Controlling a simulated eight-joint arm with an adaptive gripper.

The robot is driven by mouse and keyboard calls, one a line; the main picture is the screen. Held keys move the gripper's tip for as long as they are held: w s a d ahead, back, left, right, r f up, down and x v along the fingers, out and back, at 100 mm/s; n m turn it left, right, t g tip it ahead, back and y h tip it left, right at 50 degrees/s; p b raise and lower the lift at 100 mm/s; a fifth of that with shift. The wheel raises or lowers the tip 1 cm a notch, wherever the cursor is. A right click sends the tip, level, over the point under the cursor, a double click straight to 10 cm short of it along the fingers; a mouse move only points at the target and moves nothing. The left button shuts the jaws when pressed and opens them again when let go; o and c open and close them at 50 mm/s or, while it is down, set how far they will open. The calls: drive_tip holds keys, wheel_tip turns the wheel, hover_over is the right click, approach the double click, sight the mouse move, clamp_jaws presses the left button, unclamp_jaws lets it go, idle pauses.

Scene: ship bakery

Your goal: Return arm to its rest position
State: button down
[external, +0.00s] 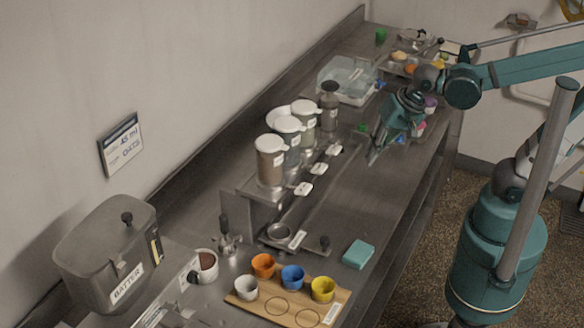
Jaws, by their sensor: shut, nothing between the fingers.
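My gripper (374,156) is at the end of my teal arm, above the metal counter (385,205). It points down and is shut with nothing in it. It is to the right of the row of canisters and in front of the clear plastic bin. My arm reaches in from the right side of the picture.
Lidded canisters (271,165) stand on a dispenser rack. A batter container (108,250) is at the near left. A wooden board (335,297) holds several colored cups, with a teal block (358,254) beside it. A clear bin (347,80) and small colorful items sit farther back.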

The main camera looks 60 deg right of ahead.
drive_tip(key=s+d+r+n+t+h+b, duration=0.1)
drive_tip(key=d+r+n+t, duration=0.1)
drive_tip(key=d+n, duration=0.7)
drive_tip(key=shift+s+d+r+n+h, duration=0.2)
drive_tip(key=shift+s+r+n+h, duration=0.1)
drive_tip(key=shift+n, duration=0.1)
drive_tip(key=shift+f, duration=0.15)
idle(1.6)
